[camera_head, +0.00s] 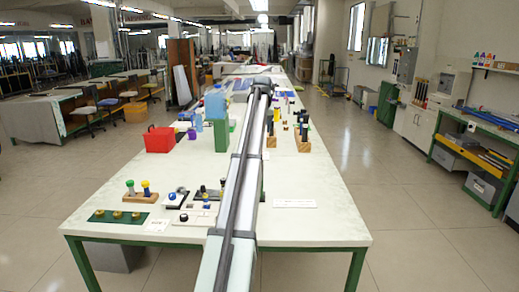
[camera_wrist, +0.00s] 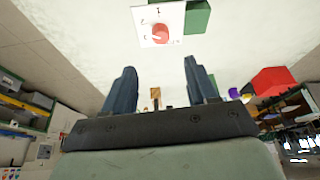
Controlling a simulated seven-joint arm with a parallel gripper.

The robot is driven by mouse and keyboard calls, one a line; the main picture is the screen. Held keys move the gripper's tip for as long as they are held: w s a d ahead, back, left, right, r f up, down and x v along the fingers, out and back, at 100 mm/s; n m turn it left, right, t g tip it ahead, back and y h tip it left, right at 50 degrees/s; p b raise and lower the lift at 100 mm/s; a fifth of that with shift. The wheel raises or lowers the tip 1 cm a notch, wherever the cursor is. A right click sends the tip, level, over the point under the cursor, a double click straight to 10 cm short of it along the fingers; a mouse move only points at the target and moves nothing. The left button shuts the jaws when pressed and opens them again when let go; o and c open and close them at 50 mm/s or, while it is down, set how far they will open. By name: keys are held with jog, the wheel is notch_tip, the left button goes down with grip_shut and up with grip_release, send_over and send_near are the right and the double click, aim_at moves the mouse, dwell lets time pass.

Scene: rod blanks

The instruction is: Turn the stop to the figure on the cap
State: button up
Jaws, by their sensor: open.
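My gripper (camera_wrist: 160,63) is open and empty, its two dark blue fingers apart in the wrist view. Past the fingertips, at the top of that view, a red round knob (camera_wrist: 160,33) sits on a white plate (camera_wrist: 172,14) with small dark figures around it. A 1 shows; the other figures and the knob's setting are too small to tell. A gap lies between the fingers and the knob. In the head view my arm runs up the table and I cannot make out the fingers. I cannot tell which cap bears the figure; no figure on one is readable.
A green block (camera_wrist: 197,17) stands beside the plate. A red bin (camera_head: 160,139) stands at the table's left. Wooden blocks with capped rods (camera_head: 141,197), a green mat with brass discs (camera_head: 100,216) and small fixtures (camera_head: 177,199) fill the near left. The table's near right is mostly clear.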

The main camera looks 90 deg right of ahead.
jog(key=x, duration=1.2)
jog(key=shift+w+d+f, duration=0.1)
jog(key=shift+f, duration=0.1)
jog(key=shift+c, duration=0.4)
jog(key=c, duration=1)
jog(key=shift+m, duration=0.4)
jog(key=m+g, duration=0.1)
jog(key=m, duration=0.1)
jog(key=m+g, duration=0.1)
jog(key=m, duration=0.2)
jog(key=shift+w+d+m, duration=0.1)
jog(key=shift+w+m, duration=0.1)
jog(key=shift+m, duration=0.1)
jog(key=m+g, duration=0.1)
jog(key=m, duration=0.1)
jog(key=m+g+y, duration=0.1)
jog(key=m, duration=0.2)
jog(key=shift+w+y, duration=0.1)
jog(key=shift+y, duration=0.2)
jog(key=shift+m, duration=0.3)
